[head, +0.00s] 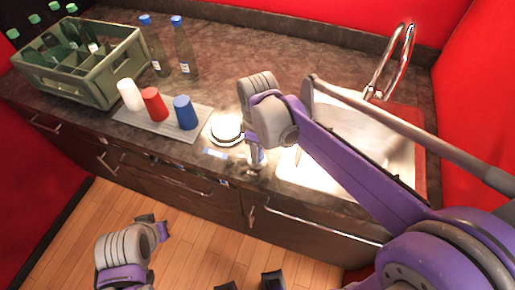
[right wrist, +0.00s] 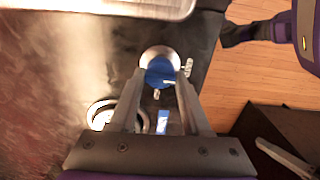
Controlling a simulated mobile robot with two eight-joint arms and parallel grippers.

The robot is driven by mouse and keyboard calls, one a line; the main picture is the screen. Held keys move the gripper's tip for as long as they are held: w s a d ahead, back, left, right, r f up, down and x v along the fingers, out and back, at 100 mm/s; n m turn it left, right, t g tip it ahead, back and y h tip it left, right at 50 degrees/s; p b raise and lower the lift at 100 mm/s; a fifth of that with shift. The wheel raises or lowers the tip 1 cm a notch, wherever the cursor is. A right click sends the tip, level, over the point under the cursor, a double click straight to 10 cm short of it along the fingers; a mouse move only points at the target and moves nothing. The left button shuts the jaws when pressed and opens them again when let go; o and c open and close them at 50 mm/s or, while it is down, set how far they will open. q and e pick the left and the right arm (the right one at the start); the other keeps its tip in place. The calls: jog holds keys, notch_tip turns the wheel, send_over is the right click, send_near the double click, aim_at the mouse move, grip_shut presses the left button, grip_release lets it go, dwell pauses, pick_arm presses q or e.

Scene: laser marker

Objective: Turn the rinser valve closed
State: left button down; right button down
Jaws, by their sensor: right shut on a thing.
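The rinser (head: 227,128) is a bright round disc set in the counter, left of the sink; it also shows in the right wrist view (right wrist: 103,115). The rinser valve (right wrist: 160,70) is a blue knob on a round metal base, seen from above in the right wrist view. My right gripper (right wrist: 160,82) is shut on the blue knob, with one finger on each side of it. In the head view my right wrist and arm hide most of the valve. My left gripper (head: 155,228) hangs low at the left, over the floor; its fingers are not clear enough to judge.
A steel sink (head: 300,168) with a tall faucet (head: 388,62) lies at the right. White (head: 130,94), red (head: 154,104) and blue (head: 186,112) cups stand on a grey mat (head: 133,124). A green bottle crate (head: 106,88) and two bottles (head: 184,52) stand behind.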

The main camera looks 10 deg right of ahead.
jog(key=shift+c, duration=1.8)
grip_release()
notch_tip(320, 180, up, 11)
jog(key=shift+p, duration=0.35)
jog(key=shift+s+f, duration=0.1)
jog(key=shift+f, duration=0.05)
